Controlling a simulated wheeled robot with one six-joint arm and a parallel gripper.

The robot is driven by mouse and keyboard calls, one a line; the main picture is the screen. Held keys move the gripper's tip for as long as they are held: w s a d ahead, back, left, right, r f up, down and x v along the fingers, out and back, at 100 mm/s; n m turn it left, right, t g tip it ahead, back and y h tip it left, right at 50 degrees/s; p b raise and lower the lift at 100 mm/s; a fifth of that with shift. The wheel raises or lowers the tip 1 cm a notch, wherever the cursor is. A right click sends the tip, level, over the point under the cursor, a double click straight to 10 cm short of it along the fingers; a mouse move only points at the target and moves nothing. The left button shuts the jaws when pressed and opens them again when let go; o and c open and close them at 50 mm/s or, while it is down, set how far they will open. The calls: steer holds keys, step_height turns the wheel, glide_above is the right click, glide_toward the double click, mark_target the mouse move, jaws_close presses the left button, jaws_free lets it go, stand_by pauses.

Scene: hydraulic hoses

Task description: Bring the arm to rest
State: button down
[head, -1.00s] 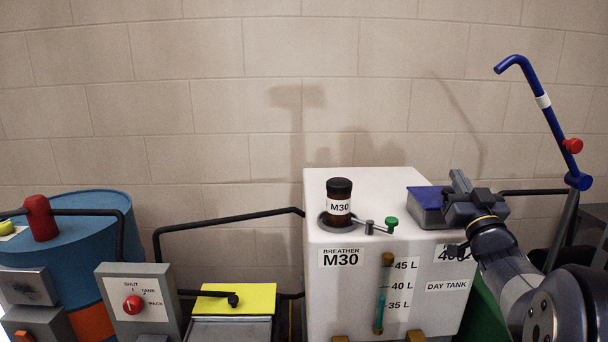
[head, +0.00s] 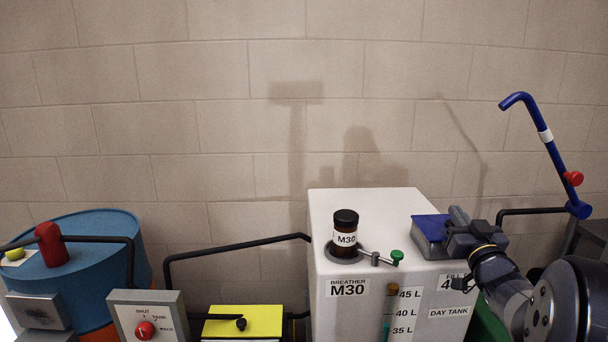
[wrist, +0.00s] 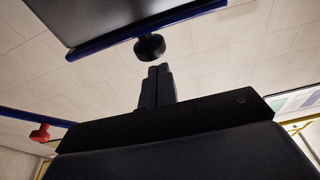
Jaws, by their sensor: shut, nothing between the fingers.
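My gripper (head: 460,220) is at the right in the head view, by the back right top of the white day tank (head: 350,205). It overlaps the right side of a grey box with a blue top (head: 430,228); I cannot tell if they touch. In the wrist view my two dark fingers (wrist: 155,75) are together with nothing between them. A black round knob (wrist: 150,47) on a blue-edged dark panel (wrist: 115,15) shows just beyond the fingertips. My arm comes in from the lower right of the head view.
A brown M30 jar (head: 345,232) stands on the tank beside a green-knobbed lever (head: 397,256). A blue bent handle (head: 540,135) with a red knob (head: 573,178) rises right of my arm. At left are a blue drum (head: 100,235) and a red-knob selector box (head: 146,328). The wall above is clear.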

steer(key=shift+w+r+g+p, duration=0.1)
steer(key=shift+r+g+p, duration=0.3)
steer(key=shift+p, duration=0.45)
step_height(320, 180, up, 3)
steer(key=shift+w+r+b, duration=0.1)
steer(key=shift+b, duration=0.4)
steer(key=s+f+b, duration=0.1)
steer(key=s+b, duration=0.1)
steer(key=s, duration=0.7)
steer(key=shift+s+d+f, duration=0.15)
steer(key=shift+s+f, duration=0.1)
